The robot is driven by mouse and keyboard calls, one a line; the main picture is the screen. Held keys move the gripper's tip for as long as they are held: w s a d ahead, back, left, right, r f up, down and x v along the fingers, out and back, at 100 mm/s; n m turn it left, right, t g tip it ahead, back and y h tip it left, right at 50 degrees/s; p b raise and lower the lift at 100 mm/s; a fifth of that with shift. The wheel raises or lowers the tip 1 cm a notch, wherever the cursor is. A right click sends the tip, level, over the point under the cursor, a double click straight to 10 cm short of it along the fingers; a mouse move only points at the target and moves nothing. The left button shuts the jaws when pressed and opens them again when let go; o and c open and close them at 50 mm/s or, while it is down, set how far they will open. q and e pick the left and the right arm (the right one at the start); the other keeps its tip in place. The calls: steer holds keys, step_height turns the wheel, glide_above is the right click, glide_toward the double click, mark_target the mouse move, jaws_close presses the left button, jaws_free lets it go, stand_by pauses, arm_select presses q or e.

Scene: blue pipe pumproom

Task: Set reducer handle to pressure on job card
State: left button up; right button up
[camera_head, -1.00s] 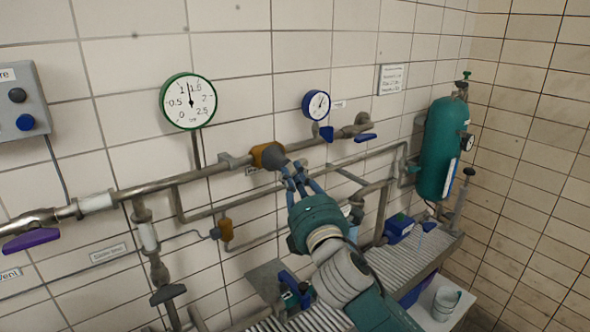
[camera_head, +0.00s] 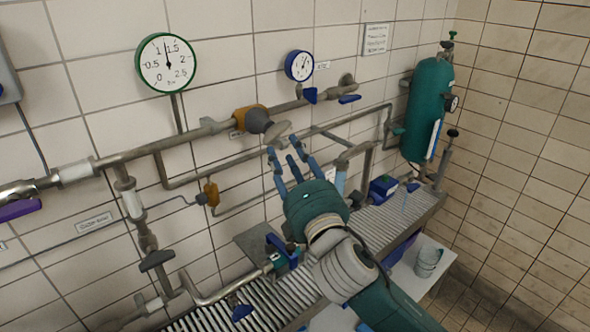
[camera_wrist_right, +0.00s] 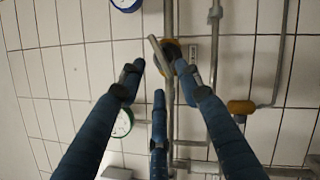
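The fingers also fill the wrist view (camera_wrist_right: 158,85). A green-rimmed gauge (camera_head: 165,62) has its needle near the top, between 1 and 1.5. The job card is probably the white sheet (camera_head: 376,38); its text is too small to read. My left gripper is out of view.
A small blue-rimmed gauge (camera_head: 300,65) and a blue lever (camera_head: 349,99) are right of the reducer. Pipes run along the wall below. A slatted bench (camera_head: 260,300) holds blue items. A green cylinder (camera_head: 427,105) stands at the right.

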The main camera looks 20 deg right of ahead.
steer(key=s, duration=0.3)
steer(key=s+f, duration=0.1)
steer(key=s, duration=0.1)
steer(key=shift+s, duration=0.3)
stand_by(2.2)
